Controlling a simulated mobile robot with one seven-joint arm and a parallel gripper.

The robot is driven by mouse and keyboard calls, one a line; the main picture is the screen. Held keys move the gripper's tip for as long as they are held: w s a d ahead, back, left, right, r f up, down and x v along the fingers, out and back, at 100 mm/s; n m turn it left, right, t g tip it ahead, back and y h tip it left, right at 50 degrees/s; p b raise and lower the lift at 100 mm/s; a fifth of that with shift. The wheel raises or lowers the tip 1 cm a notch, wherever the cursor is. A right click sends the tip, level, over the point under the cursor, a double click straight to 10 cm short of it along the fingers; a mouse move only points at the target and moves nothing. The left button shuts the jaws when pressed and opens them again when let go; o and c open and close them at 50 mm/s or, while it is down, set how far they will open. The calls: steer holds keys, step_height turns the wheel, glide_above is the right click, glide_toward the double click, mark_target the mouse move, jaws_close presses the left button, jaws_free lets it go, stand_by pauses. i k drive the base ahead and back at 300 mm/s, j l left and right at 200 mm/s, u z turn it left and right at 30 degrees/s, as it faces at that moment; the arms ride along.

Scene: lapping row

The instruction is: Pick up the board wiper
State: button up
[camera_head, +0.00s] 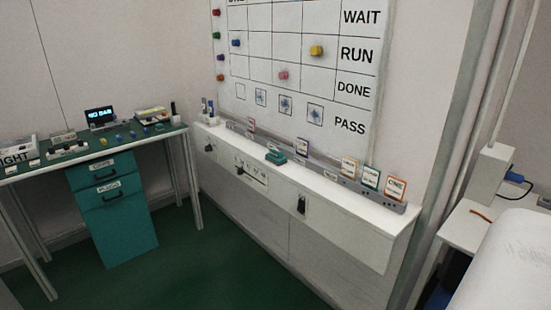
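A small teal block that looks like the board wiper (276,157) lies on the white ledge (330,190) below the wall board (265,65). It sits near the middle of the ledge, with small cards standing behind it and to its right. It is small in this view, so its details are hard to tell. My gripper is not in view.
Several cards, one an orange-framed card (395,188), stand along the ledge's right half. A green-topped desk (110,137) with teal drawers (120,225) stands at left. Open green floor (205,270) lies before the ledge. A white side table (470,232) is at right.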

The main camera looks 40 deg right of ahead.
mark_target(274, 156)
steer(key=z, duration=1.6)
steer(key=i+u, duration=0.45)
steer(key=i, duration=0.2)
steer(key=i+l+u, duration=0.1)
steer(key=i+u, duration=0.15)
steer(key=i, duration=0.3)
steer(key=i+l+u, duration=0.25)
steer(key=i, duration=0.25)
steer(key=i+j, duration=0.05)
steer(key=j, duration=0.05)
